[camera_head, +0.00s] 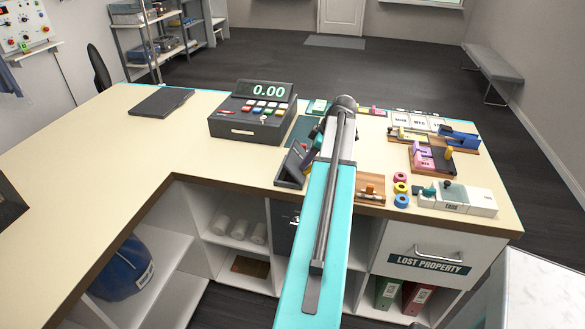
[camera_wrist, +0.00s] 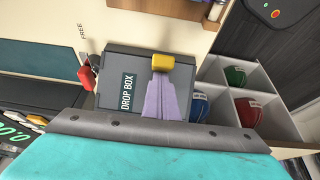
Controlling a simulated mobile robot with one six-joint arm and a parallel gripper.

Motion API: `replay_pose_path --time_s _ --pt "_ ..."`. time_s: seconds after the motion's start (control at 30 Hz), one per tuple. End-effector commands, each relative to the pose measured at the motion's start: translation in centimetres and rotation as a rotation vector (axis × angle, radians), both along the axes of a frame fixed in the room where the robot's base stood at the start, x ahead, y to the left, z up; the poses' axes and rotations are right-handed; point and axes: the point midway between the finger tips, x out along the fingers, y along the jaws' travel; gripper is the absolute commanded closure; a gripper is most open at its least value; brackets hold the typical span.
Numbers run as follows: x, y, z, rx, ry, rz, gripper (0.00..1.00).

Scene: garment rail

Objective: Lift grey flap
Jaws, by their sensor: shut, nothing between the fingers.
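The grey flap (camera_wrist: 125,88), marked DROP BOX, shows in the wrist view as a flat lid on a grey box. It appears closed. My gripper (camera_wrist: 165,85) reaches over it with lavender fingers shut together and nothing held. A yellow piece (camera_wrist: 175,62) shows at the finger ends, over the flap's upper right edge; I cannot tell whether it touches the flap. In the head view a dark grey box (camera_head: 292,167) stands just left of my arm on the counter, partly hidden.
A cash register (camera_head: 250,115) stands left of the box. Wooden boards with coloured blocks (camera_head: 432,157) lie to the right.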

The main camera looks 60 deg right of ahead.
Motion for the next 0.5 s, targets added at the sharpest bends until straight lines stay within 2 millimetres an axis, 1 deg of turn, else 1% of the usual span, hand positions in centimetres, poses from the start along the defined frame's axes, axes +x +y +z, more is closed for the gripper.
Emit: replay_pose_path --time_s 0.03,0.27,0.5 --pt "-2.2 -0.3 -1.6 0.000 0.062 -0.011 1.00" --pt "-2.2 -0.3 -1.4 0.000 0.062 -0.009 1.00" --pt "-2.1 -0.4 -0.2 -0.004 0.060 -0.008 1.00"
